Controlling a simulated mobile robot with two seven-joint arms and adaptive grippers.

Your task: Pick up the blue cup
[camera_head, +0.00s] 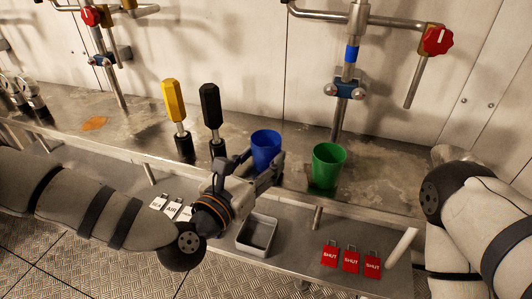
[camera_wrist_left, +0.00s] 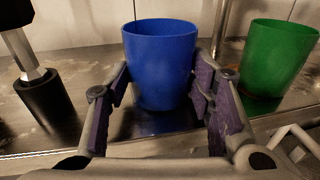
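The blue cup (camera_head: 265,147) stands upright on the metal counter, left of the green cup (camera_head: 328,166). In the left wrist view the blue cup (camera_wrist_left: 160,60) is large and central, and the green cup (camera_wrist_left: 278,58) is at the right. My left gripper (camera_head: 261,163) is open at the counter's front edge, with one finger on each side of the blue cup. In the wrist view its fingertips (camera_wrist_left: 160,82) flank the cup's sides closely; I cannot tell whether either touches. My right arm shows at the right edge, but its gripper is not visible.
A yellow-handled tool (camera_head: 174,102) and a black-handled tool (camera_head: 211,108) stand left of the cup. Pipes with a red valve knob (camera_head: 437,40) rise behind. A grey tray (camera_head: 270,233) and red SHUT tags (camera_head: 351,259) are on the lower shelf.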

